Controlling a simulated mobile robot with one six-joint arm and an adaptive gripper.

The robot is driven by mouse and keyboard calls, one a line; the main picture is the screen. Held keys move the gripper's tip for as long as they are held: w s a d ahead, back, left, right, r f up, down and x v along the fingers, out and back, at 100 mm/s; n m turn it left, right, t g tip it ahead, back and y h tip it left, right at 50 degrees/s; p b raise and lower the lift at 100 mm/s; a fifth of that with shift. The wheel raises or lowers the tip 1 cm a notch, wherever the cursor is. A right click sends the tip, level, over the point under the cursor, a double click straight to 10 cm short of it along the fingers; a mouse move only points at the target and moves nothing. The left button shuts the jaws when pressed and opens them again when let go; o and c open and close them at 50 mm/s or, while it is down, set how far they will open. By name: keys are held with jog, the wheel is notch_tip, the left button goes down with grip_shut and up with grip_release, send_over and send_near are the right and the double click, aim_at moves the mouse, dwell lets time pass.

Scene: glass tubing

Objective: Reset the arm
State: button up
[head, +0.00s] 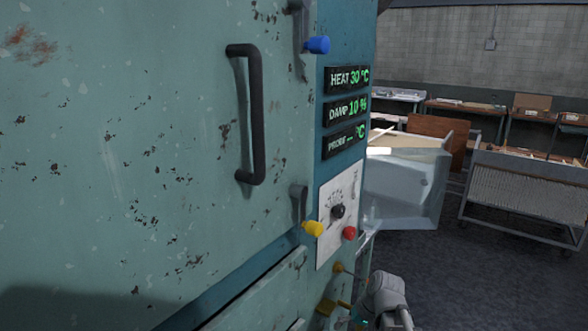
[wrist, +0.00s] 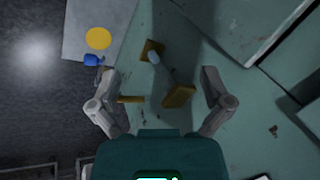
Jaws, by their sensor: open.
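My gripper (wrist: 160,75) is open in the wrist view, with its two fingers spread wide apart. Nothing is held between them. Beyond and between the fingers are brass-coloured blocks (wrist: 179,96) and a grey piece with a rounded tip (wrist: 157,62) on the teal cabinet's surface. I cannot tell how far the fingers are from them. In the head view, part of my arm (head: 385,295) shows low at the right of the cabinet. The fingers cannot be made out there.
The worn teal cabinet (head: 110,150) fills the left, with a black handle (head: 255,115), a blue knob (head: 317,44), a yellow knob (head: 313,228) and a red button (head: 349,233). A wheeled cart (head: 525,195) stands at right. Dark floor (head: 440,275) lies clear between.

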jog(key=shift+s+d+f+n+g+h, duration=0.15)
jog(key=shift+s+d+h, duration=0.1)
jog(key=shift+s+h, duration=0.55)
jog(key=shift+s+d+f+n+g+h, duration=0.1)
jog(key=shift+s+d+f+g+h, duration=0.15)
jog(key=shift+s+h, duration=0.6)
jog(key=shift+s+d+f+n+g+h, duration=0.1)
jog(key=shift+s+d+h, duration=0.3)
jog(key=shift+s, duration=0.7)
jog(key=shift+a, duration=0.1)
